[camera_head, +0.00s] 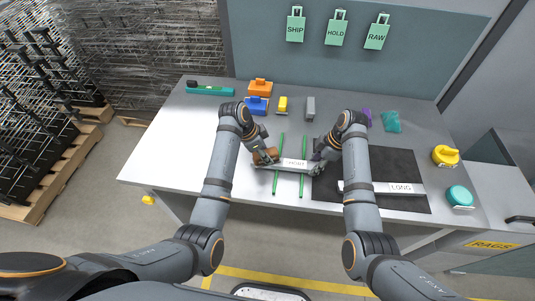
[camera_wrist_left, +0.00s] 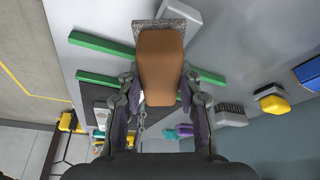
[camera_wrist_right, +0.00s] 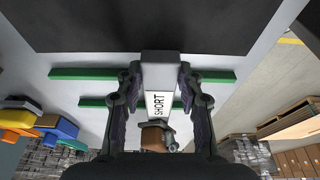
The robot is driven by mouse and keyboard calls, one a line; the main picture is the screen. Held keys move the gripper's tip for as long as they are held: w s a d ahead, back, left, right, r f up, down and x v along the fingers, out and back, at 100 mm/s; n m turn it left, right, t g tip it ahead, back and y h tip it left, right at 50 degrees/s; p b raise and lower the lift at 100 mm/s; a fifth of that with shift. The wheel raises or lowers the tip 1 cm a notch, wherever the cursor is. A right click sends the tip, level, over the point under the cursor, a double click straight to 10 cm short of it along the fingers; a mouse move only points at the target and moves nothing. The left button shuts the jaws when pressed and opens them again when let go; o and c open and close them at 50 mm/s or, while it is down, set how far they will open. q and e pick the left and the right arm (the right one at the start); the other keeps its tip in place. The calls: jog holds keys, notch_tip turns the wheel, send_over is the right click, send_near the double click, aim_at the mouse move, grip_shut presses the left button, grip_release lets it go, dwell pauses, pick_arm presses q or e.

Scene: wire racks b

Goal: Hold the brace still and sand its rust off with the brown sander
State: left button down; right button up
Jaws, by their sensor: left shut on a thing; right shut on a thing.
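The light grey brace (camera_head: 294,163), labelled SHORT in the right wrist view (camera_wrist_right: 160,101), lies across two green strips (camera_head: 280,152) on the table. My right gripper (camera_head: 319,154) is shut on the brace near its right end, with a finger on each side (camera_wrist_right: 159,84). My left gripper (camera_head: 263,148) is shut on the brown sander (camera_wrist_left: 160,65), at the brace's left end. The sander's speckled grey pad (camera_wrist_left: 152,26) shows beyond its brown body. The sander hides part of the brace, and I cannot make out rust.
A brace marked LONG (camera_head: 385,188) lies on a black mat (camera_head: 395,162). A yellow round tool (camera_head: 445,156) and a teal one (camera_head: 459,196) are right.

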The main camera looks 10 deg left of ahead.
pick_arm(q)
jog(key=shift+a+r, duration=0.15)
jog(key=shift+a, duration=1.25)
pick_arm(e)
jog(key=shift+f, duration=0.1)
pick_arm(q)
jog(key=shift+w+r, duration=0.1)
jog(key=shift+r, duration=3.95)
pick_arm(e)
jog(key=o, duration=1.2)
pick_arm(q)
notch_tip(320, 180, up, 6)
jog(key=p, duration=0.8)
pick_arm(e)
jog(key=v, duration=0.5)
jog(key=a+v, duration=0.1)
jog(key=v, duration=0.4)
jog(key=a+v, duration=0.1)
jog(key=v, duration=0.4)
jog(key=shift+a+r, duration=0.15)
jog(key=shift+r, duration=0.3)
